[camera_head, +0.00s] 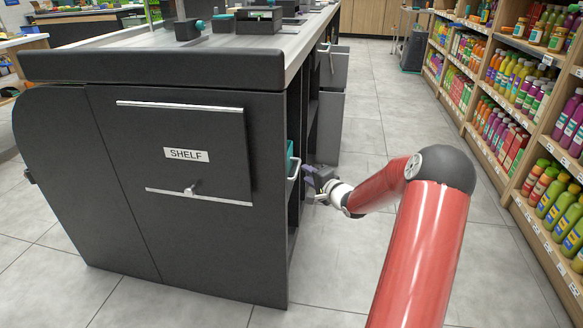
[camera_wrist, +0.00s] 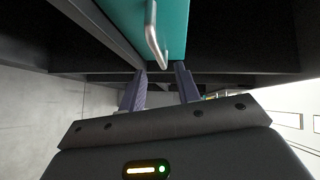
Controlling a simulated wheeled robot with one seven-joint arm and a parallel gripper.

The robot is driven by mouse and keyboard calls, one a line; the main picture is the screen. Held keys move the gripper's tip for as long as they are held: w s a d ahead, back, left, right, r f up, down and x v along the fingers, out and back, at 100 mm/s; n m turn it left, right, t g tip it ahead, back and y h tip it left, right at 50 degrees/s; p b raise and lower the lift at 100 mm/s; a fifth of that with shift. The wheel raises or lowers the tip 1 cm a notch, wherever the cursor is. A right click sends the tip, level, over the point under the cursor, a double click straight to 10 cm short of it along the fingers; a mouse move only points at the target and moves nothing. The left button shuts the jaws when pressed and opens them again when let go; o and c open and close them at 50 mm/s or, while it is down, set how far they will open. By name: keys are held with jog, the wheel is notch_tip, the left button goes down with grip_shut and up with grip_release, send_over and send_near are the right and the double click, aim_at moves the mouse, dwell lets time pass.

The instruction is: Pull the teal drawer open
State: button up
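The teal drawer (camera_wrist: 178,22) fills the top middle of the wrist view, with a silver bar handle (camera_wrist: 152,30) on its front. In the head view a narrow strip of the drawer (camera_head: 290,153) shows at the right side of the dark counter, with its handle (camera_head: 294,169). My gripper (camera_head: 312,178) is close to the handle's right side in the head view. In the wrist view my gripper (camera_wrist: 161,70) is open, with its two fingers apart and the handle's near end just beyond the gap. I see nothing held. Whether a finger touches the handle is unclear.
The dark counter (camera_head: 200,244) has a front panel marked SHELF with a bar handle. Grey drawers (camera_head: 328,125) stick out farther along its side. Bottle shelves (camera_head: 510,100) line the right. The tiled aisle (camera_head: 375,120) between is clear apart from my arm.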

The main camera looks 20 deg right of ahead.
aim_at(297, 167)
jog(key=x, duration=0.6)
jog(key=shift+w+a+f, duration=0.15)
jog(key=shift+w, duration=0.2)
grip_shut()
